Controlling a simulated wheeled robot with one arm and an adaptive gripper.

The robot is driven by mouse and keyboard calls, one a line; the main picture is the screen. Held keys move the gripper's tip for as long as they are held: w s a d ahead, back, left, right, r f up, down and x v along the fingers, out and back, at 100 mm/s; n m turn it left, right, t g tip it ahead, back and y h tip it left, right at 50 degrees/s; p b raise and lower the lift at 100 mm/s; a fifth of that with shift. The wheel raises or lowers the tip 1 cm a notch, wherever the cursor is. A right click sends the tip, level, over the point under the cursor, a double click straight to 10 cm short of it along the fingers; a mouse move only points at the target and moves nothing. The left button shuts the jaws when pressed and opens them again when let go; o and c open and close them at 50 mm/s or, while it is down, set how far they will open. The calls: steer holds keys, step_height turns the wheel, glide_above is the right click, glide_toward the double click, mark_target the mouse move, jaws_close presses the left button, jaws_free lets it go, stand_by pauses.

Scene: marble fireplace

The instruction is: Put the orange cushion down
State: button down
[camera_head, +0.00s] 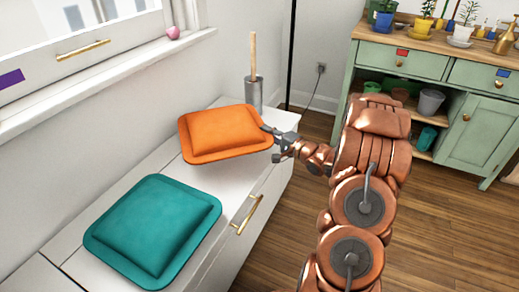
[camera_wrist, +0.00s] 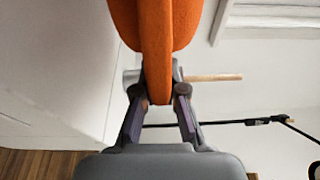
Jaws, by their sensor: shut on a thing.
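The orange cushion (camera_head: 222,131) is at the far end of the white bench in the head view, near the window wall. My gripper (camera_head: 276,138) is shut on its right edge. In the wrist view the gripper (camera_wrist: 159,92) has the edge of the orange cushion (camera_wrist: 158,38) between its two fingers. The cushion appears roughly flat in the head view, over the bench top. I cannot tell whether its underside touches the bench.
A teal cushion (camera_head: 153,231) lies on the white bench (camera_head: 118,184), nearer than the orange one. A grey cylinder with a wooden handle (camera_head: 253,90) stands just behind the orange cushion. A green cabinet (camera_head: 480,133) with plants stands at the right. Wood floor lies between.

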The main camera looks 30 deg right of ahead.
step_height(320, 180, down, 6)
steer(key=shift+f+b, duration=0.2)
steer(key=shift+b, duration=0.9)
steer(key=shift+r, duration=0.1)
steer(key=shift+p, duration=0.3)
steer(key=c, duration=1.2)
jaws_free()
steer(key=shift+c, duration=0.2)
steer(key=shift+b, duration=0.3)
steer(key=p+v, duration=0.4)
steer(key=v, duration=0.8)
